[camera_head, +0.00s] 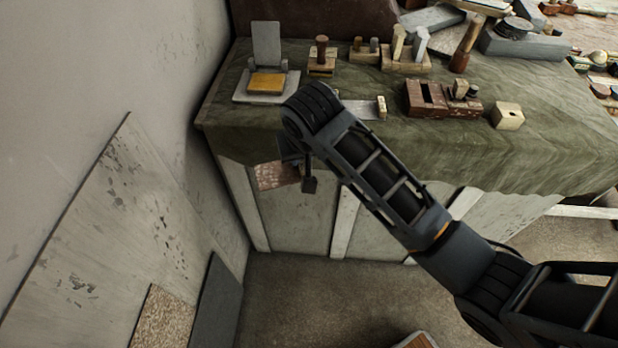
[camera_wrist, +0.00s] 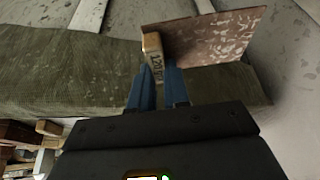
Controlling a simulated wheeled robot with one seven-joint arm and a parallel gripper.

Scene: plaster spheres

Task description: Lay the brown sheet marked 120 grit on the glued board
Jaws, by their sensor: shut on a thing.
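The brown sheet (camera_head: 277,175) is mottled and reddish, held in front of the workbench below its cloth edge. The wrist view shows the sheet (camera_wrist: 215,40) with a small wooden block (camera_wrist: 152,52) at its edge, marked 120. My gripper (camera_head: 305,175) is shut on this block between its blue fingers, also seen in the wrist view (camera_wrist: 160,85). A grey base (camera_head: 243,97) with an ochre patch (camera_head: 267,82) and an upright grey plate (camera_head: 266,42) stands at the bench's left end. It may be the glued board; I cannot tell for sure.
The green cloth (camera_head: 550,145) covers the workbench. Wooden blocks and tools, including a reddish-brown block (camera_head: 428,100) and a pale block (camera_head: 507,115), stand on it. A large scuffed panel (camera_head: 110,220) leans on the left wall. The floor (camera_head: 300,300) before the bench is mostly clear.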

